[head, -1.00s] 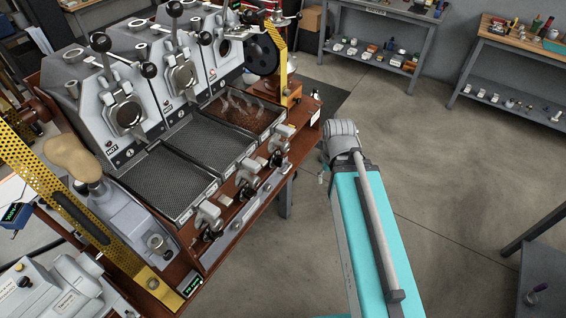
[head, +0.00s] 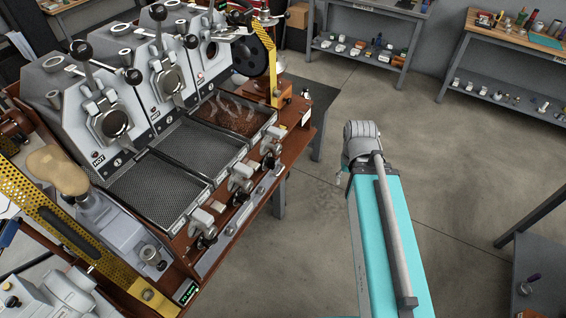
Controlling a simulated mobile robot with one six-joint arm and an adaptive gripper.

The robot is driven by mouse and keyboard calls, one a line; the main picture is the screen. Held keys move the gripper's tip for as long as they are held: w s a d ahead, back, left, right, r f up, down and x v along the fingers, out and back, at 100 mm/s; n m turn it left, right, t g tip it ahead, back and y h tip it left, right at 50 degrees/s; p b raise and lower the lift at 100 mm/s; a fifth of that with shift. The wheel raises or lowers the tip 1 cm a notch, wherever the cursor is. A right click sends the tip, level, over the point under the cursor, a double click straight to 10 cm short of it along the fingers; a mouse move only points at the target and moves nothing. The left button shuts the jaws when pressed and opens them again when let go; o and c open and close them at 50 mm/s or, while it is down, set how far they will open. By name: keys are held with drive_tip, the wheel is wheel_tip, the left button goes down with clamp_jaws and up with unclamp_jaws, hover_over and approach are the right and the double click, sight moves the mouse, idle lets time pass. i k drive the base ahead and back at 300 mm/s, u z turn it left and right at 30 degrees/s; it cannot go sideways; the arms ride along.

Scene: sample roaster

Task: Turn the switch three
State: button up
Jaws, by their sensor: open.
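The sample roaster (head: 130,150) stands at the left, with several grey roasting units in a row on a brown wooden base. Each unit has a lever with a black ball and a round front port. Small labels and marks show on the lower unit faces, including "HOT" on the nearest, but I cannot read a number three. Valve-like fittings with dark knobs (head: 240,178) line the front edge, and small controls sit on the rail below. I cannot tell which is switch three. My turquoise arm rises at lower right, clear of the roaster. My gripper is not clearly visible.
Dark mesh trays (head: 158,189) lie before the units; the far tray (head: 232,113) holds brown beans. Workbenches (head: 375,50) stand behind. Floor around my arm is open.

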sight(271, 163)
drive_tip(key=z, duration=0.35)
drive_tip(key=k, duration=1.35)
drive_tip(key=u, duration=0.65)
drive_tip(key=i, duration=1)
